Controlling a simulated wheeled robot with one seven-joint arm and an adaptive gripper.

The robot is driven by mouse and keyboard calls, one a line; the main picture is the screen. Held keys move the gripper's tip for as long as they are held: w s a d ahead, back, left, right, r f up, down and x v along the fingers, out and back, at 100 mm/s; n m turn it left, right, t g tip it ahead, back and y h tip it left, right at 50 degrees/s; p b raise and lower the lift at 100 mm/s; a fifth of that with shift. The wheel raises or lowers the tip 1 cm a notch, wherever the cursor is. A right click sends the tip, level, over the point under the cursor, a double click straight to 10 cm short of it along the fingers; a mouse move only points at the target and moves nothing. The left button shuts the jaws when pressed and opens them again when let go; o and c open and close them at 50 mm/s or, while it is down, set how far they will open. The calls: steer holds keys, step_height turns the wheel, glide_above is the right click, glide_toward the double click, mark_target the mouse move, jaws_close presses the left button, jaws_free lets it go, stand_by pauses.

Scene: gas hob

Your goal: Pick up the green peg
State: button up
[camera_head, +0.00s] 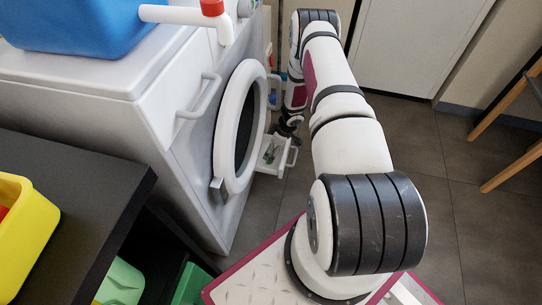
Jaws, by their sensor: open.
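My gripper (287,132) is the dark end of my arm, just above and to the right of the green thing. It is open, and I see nothing held in it. Its fingertips are small and partly lost against the dark parts, so I cannot tell whether they touch the tray.
The white washing machine (120,110) fills the left, its round door (226,135) ajar beside the tray. A blue container (75,25) stands on top. A dark table (90,185) with a yellow bin (30,240) is at lower left. Floor (420,140) at right is clear, with a wooden chair (515,105) beyond.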

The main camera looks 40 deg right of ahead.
steer(key=shift+w+d+b+x, duration=0.1)
steer(key=shift+b+x, duration=0.75)
steer(key=shift+x, duration=0.65)
steer(key=shift+w+d+b+x, duration=0.1)
steer(key=shift+b+x, duration=0.75)
steer(key=shift+x, duration=0.65)
steer(key=c, duration=1)
